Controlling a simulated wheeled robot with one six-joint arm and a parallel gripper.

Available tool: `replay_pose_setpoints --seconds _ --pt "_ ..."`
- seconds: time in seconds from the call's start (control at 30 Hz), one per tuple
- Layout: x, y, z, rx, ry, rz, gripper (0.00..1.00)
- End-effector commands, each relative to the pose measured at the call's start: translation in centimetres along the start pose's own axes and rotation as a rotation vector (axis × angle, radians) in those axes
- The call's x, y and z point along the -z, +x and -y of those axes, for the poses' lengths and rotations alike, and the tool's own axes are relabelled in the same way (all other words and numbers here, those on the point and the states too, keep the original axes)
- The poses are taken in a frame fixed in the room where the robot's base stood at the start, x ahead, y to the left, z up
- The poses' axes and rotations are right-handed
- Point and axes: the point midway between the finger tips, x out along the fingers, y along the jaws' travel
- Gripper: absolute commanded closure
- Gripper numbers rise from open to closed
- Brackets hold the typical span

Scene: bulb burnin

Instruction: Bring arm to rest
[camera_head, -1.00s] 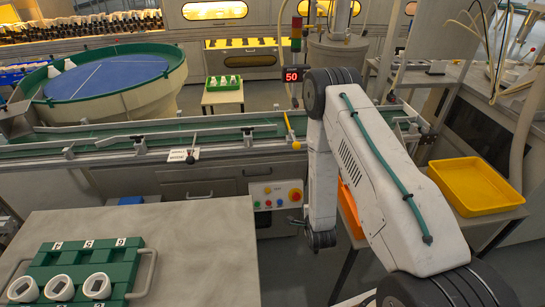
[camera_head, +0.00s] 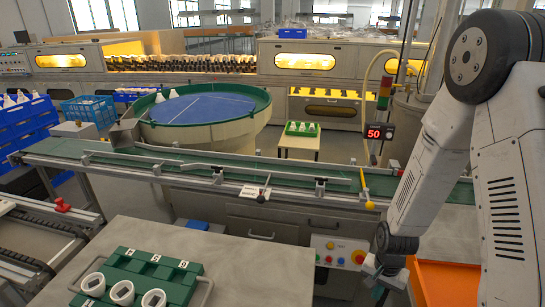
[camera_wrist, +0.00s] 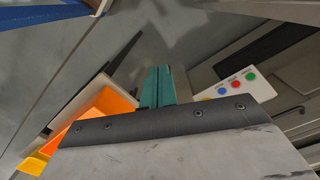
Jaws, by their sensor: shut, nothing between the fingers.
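My arm stands at the right of the head view, bent at the elbow, with its forearm running down to the wrist. In the wrist view my gripper (camera_wrist: 157,72) shows as two teal fingers close together, shut and empty. One of my own arm links fills the lower part of that view. In the head view the fingers are too small and dark to make out at the wrist's lower end.
An orange bin (camera_head: 440,285) lies below my arm; it also shows in the wrist view (camera_wrist: 112,102). A button panel (camera_head: 338,252) is left of my wrist. A conveyor (camera_head: 230,172) crosses behind. A green tray (camera_head: 150,263) with white round pieces sits on the front table.

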Motion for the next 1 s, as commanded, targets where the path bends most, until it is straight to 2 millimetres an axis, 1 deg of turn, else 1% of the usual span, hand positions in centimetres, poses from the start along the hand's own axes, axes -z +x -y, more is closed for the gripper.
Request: replay_pose_setpoints --seconds 0.03,0.07,0.1,0.17,0.2,0.27,0.3,0.5,0.6,0.8,0.9,1.0 --pt "-0.5 -2.6 -0.1 -0.008 -0.051 0.017 1.00" --pt "-1.0 -3.9 -0.3 -0.016 -0.082 0.033 1.00" --pt "-1.6 -5.7 -0.5 -0.025 -0.122 0.053 1.00" --pt "-2.6 -8.2 -1.0 -0.036 -0.179 0.081 1.00" --pt "-3.3 -9.9 -1.3 -0.043 -0.217 0.098 1.00" --pt "-4.4 -12.4 -1.8 -0.050 -0.270 0.119 1.00" --pt "-5.2 -14.0 -2.2 -0.054 -0.304 0.132 1.00" --pt "-9.2 -21.4 -4.3 -0.065 -0.453 0.174 1.00" --pt "-11.2 -24.6 -5.5 -0.064 -0.514 0.177 1.00" --pt "-15.2 -29.9 -7.9 -0.053 -0.600 0.137 1.00" --pt "-16.8 -32.0 -8.9 -0.039 -0.617 0.084 1.00" --pt "-17.8 -33.7 -9.5 -0.015 -0.623 0.004 1.00"
